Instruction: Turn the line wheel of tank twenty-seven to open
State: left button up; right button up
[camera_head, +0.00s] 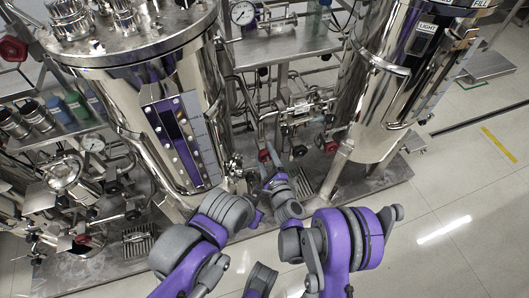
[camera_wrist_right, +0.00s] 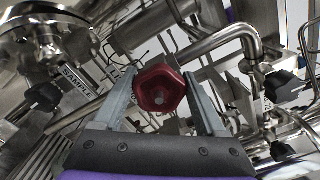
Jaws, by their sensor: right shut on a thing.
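A small dark red hand wheel (camera_wrist_right: 159,88) sits between the two fingers of my right gripper (camera_wrist_right: 163,92) in the wrist view. The fingers are shut on its rim from both sides. In the head view the red wheel (camera_head: 264,155) shows just ahead of my right gripper (camera_head: 269,168), low between the two steel tanks. I cannot read a tank number. My left gripper cannot be made out; only purple and grey links show.
Pipes and a valve block (camera_head: 300,110) crowd the gap behind the wheel. A SAMPLE label (camera_wrist_right: 77,82) is left of the fingers. Other red wheels show at the far left (camera_head: 13,48) and under the right tank (camera_head: 331,147). A pressure gauge (camera_head: 243,13) is above.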

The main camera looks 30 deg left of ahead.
pick_arm(q)
jog(key=shift+r+p, duration=0.8)
jog(key=shift+r, duration=0.25)
pick_arm(e)
jog(key=shift+f+n, duration=0.1)
jog(key=shift+n, duration=2.1)
jog(key=o, duration=1.3)
